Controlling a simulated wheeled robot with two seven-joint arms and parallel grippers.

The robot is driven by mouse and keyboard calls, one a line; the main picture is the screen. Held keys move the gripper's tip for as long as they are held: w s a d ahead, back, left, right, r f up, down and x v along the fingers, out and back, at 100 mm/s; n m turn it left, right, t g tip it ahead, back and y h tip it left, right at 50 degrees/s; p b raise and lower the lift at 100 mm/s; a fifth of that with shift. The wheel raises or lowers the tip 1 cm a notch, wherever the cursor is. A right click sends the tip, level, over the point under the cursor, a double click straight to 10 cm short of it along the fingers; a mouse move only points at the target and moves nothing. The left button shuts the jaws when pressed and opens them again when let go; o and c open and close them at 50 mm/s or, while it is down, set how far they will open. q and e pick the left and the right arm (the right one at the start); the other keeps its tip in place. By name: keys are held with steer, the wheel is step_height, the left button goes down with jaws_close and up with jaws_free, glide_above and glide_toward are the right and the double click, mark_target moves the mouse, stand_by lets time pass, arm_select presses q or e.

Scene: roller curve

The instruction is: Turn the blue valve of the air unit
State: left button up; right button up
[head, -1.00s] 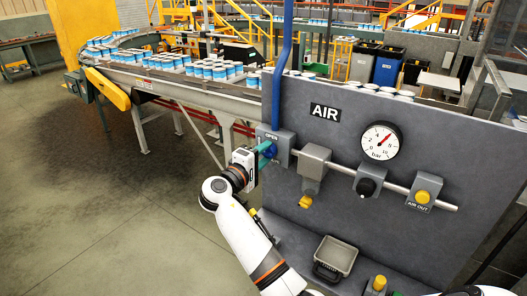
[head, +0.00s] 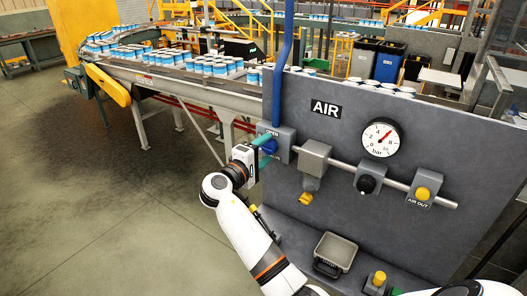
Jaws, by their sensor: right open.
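The blue valve (head: 269,147) is a round knob on a grey block at the left end of the pipe on the grey AIR panel (head: 340,165). My right gripper (head: 262,143) is open at the valve, with teal fingers reaching to the knob from the left. One finger shows at the knob's upper side. My left gripper is not in view.
A pressure gauge (head: 381,137), a black knob (head: 367,184) and a yellow AIR OUT button (head: 423,193) are to the right. A blue pipe (head: 284,70) rises above the valve. A grey tray (head: 336,252) sits below. A can conveyor (head: 190,82) runs behind.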

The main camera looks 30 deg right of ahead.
steer(key=b+v, duration=0.5)
steer(key=v, duration=0.7)
steer(key=shift+f, duration=0.1)
